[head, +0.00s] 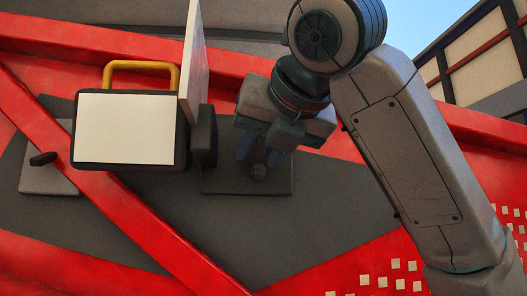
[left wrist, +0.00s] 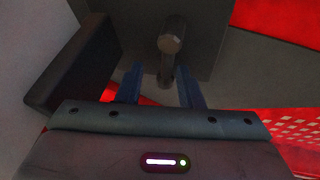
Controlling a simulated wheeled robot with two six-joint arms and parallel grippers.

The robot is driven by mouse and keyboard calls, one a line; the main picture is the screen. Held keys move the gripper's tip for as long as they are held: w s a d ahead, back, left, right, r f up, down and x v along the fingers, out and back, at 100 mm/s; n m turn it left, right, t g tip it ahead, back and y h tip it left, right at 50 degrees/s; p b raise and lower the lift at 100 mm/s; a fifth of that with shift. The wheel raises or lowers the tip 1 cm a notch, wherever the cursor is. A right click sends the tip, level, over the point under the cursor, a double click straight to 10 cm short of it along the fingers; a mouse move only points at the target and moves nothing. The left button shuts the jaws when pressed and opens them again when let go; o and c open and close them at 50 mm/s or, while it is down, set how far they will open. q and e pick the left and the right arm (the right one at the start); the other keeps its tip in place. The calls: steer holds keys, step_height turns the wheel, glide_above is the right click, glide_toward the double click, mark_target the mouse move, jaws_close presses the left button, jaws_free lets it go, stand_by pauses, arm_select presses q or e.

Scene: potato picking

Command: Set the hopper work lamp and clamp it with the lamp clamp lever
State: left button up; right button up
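The work lamp (head: 125,128) has a pale square face, a dark housing and a yellow handle on top. It stands left of my left gripper (head: 258,156), with its face toward the head camera. The lamp clamp lever (head: 258,173) is a dark stem with a rounded knob, in front of a dark plate. In the left wrist view the lever (left wrist: 171,42) rises between the two blue fingers of the left gripper (left wrist: 160,88). The fingers are apart, one on each side, with a visible gap to the stem. My right gripper is not in view.
A thin pale panel (head: 192,60) stands upright between lamp and gripper. A dark block (head: 206,136) lies close left of the gripper and also shows in the left wrist view (left wrist: 75,65). A small dark handle (head: 42,159) sits by a grey plate at far left.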

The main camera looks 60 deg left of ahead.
arm_select(q)
steer(key=w+b+v, duration=0.1)
steer(key=b+v, duration=0.1)
steer(key=v, duration=0.8)
steer(key=shift+d, duration=0.3)
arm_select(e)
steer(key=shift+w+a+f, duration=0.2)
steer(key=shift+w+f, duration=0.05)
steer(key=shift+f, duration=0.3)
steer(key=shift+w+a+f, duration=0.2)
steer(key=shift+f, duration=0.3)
arm_select(q)
steer(key=shift+s, duration=0.2)
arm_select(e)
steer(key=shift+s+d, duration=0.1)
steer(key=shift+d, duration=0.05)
arm_select(q)
steer(key=shift+f, duration=0.1)
